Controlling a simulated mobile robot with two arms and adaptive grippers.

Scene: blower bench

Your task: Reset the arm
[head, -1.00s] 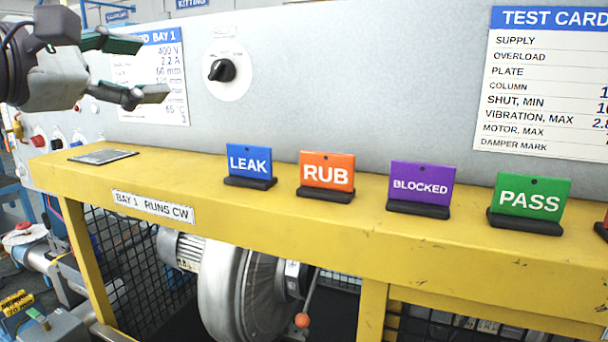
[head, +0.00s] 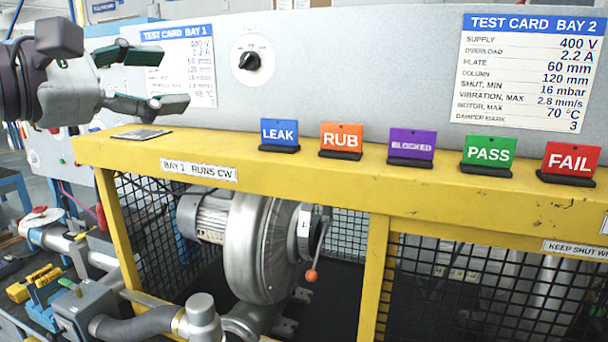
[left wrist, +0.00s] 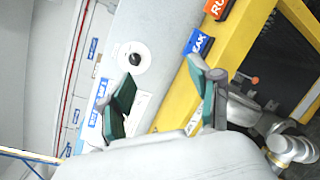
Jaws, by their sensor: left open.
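My left gripper (head: 172,78) is at the upper left of the head view, in front of the grey panel. Its two green-padded fingers are spread apart with nothing between them. The left wrist view also shows the open gripper (left wrist: 165,100), with the panel and the yellow rail beyond it. The Bay 1 test card (head: 203,80) is partly hidden behind the fingers. My right gripper is in neither view.
A yellow rail (head: 300,175) carries coloured signs: LEAK (head: 279,133), RUB (head: 341,140), BLOCKED (head: 411,147), PASS (head: 488,152) and FAIL (head: 570,161). A black knob (head: 250,61) is on the panel. Below, a grey blower (head: 262,245) sits behind mesh.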

